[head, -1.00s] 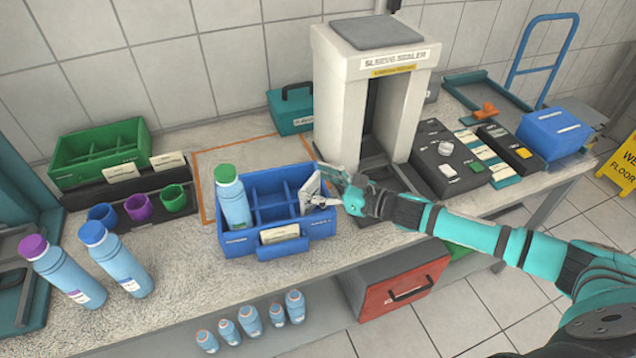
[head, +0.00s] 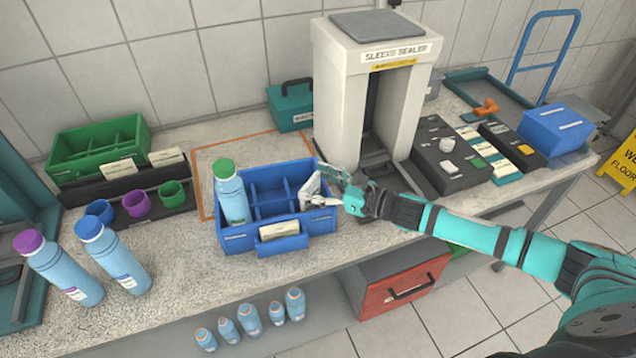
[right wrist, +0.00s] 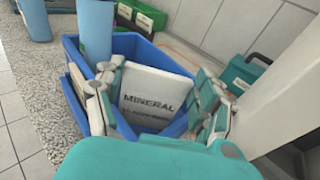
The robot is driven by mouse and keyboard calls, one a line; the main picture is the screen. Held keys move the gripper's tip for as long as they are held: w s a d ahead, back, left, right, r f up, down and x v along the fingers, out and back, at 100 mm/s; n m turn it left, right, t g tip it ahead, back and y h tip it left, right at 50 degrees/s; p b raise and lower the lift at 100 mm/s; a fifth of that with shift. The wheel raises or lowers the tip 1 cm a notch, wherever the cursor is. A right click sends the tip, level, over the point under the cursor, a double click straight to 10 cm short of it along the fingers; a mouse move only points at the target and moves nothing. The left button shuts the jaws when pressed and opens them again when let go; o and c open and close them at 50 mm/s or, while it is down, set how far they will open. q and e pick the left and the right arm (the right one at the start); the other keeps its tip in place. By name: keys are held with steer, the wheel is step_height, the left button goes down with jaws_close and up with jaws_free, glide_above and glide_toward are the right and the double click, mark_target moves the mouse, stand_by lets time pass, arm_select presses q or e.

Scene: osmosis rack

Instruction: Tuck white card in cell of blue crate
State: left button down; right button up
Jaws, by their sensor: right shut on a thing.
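The blue crate (head: 236,243) stands on the bench and is divided into cells. A blue bottle with a green cap (head: 232,196) stands in its left part. A cream label card (head: 279,230) is on its front. My right gripper (head: 318,190) is at the crate's right end. In the right wrist view my right gripper (right wrist: 160,108) is shut on the white card (right wrist: 155,92), marked MINERAL, between its fingers. The card is upright over or inside a right-hand cell; its lower edge is hidden, so its depth is unclear. My left gripper is not in view.
A white sleeve sealer (head: 345,95) stands behind and right of the crate. A green crate (head: 98,150), several cups and two bottles (head: 112,258) are to the left. Black button boxes (head: 450,160) are to the right. Bare bench lies in front.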

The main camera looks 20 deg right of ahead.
steer(key=shift+f+b, duration=0.7)
steer(key=shift+f, duration=0.15)
stand_by(0.3)
steer(key=o, duration=1)
steer(key=shift+r, duration=0.1)
steer(key=shift+r+p, duration=2.7)
steer(key=shift+r, duration=0.7)
